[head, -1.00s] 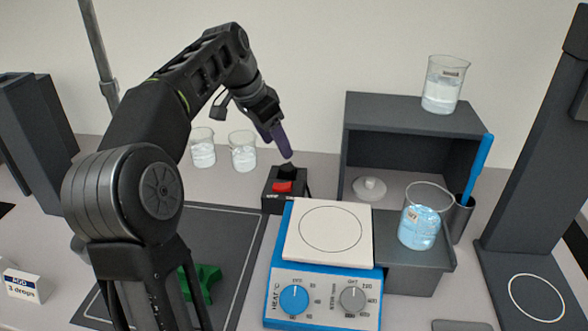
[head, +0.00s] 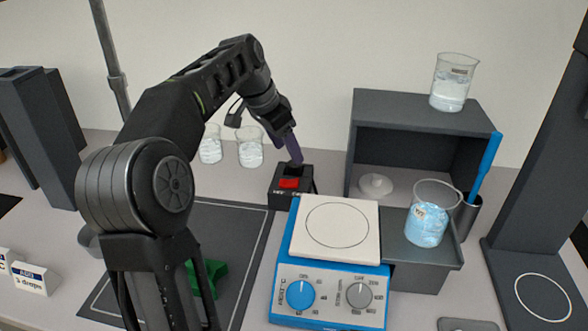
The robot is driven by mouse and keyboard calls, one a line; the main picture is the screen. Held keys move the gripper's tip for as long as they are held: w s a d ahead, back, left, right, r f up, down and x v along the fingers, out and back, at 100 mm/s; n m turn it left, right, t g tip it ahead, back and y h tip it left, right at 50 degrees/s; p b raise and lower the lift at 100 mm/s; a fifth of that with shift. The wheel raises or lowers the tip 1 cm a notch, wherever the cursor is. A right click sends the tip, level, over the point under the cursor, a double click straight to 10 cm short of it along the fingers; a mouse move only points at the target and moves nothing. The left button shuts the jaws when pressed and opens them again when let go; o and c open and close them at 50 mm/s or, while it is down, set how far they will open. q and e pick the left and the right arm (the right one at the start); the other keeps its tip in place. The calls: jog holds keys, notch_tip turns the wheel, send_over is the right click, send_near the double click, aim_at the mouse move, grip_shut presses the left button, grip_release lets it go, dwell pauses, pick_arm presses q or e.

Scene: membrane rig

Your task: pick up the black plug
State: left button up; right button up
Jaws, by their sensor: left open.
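The black plug (head: 291,170) is a small dark block standing on the black box (head: 305,188) with a red switch, behind the hotplate. My left gripper (head: 294,149) reaches down from the upper left, its purple fingers right at the plug and covering part of it. The left gripper is open; I cannot tell from this angle whether its fingers are around the plug or just above it. My right gripper is not in view.
A blue and white hotplate (head: 335,231) stands in front of the box. Two beakers (head: 249,150) stand behind, close to my left gripper. A grey shelf (head: 425,112) stands to the right, with a beaker (head: 453,84) on top. A blue-liquid beaker (head: 427,226) is near the hotplate.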

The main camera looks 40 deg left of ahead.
aim_at(292, 164)
pick_arm(q)
jog(key=x, duration=0.4)
jog(key=shift+w+f, duration=0.15)
jog(key=shift+f, duration=0.2)
jog(key=shift+c, duration=0.3)
grip_shut()
dwell(0.4)
